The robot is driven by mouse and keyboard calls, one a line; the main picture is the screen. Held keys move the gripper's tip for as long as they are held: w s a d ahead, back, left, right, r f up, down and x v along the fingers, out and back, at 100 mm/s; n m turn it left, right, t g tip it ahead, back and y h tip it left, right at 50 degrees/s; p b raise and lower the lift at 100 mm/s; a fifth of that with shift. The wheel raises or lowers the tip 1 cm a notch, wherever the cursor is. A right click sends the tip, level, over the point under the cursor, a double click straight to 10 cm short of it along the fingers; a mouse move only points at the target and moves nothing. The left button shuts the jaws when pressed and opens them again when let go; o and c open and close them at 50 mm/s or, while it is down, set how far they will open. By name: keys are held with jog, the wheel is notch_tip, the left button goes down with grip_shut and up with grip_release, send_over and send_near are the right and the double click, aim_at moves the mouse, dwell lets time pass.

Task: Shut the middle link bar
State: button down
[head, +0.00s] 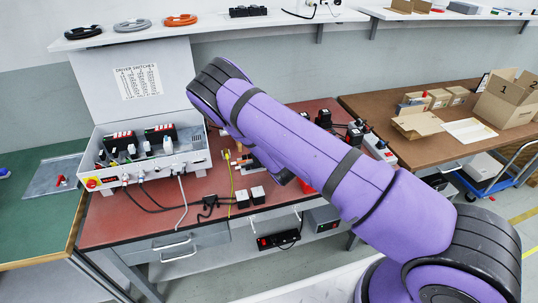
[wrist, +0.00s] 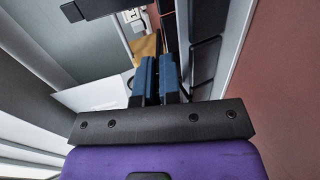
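I cannot make out the middle link bar for certain in either view. A grey open-topped box (head: 196,159) with black modules, pale knobs and cables stands on the left of the red-brown bench, below a panel labelled DRIVER SWITCHES (head: 138,82). My purple arm crosses the head view and hides part of the bench; my gripper is not clearly seen there. In the wrist view my gripper (wrist: 159,78) shows two blue-grey fingers side by side with a narrow dark gap. Dark bars lie beyond and beside them. Whether anything is between the fingers is unclear.
Two small black-and-white blocks (head: 250,196) and loose cables lie at the bench front. A green table (head: 35,215) stands left, and a brown table with cardboard boxes (head: 505,100) stands right. Shelves (head: 205,30) run along the wall above.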

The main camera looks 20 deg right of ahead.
jog(key=c, duration=1.3)
grip_release()
jog(key=v, duration=1)
jog(key=shift+s, duration=0.35)
jog(key=shift+r, duration=0.1)
jog(key=shift+c, duration=0.2)
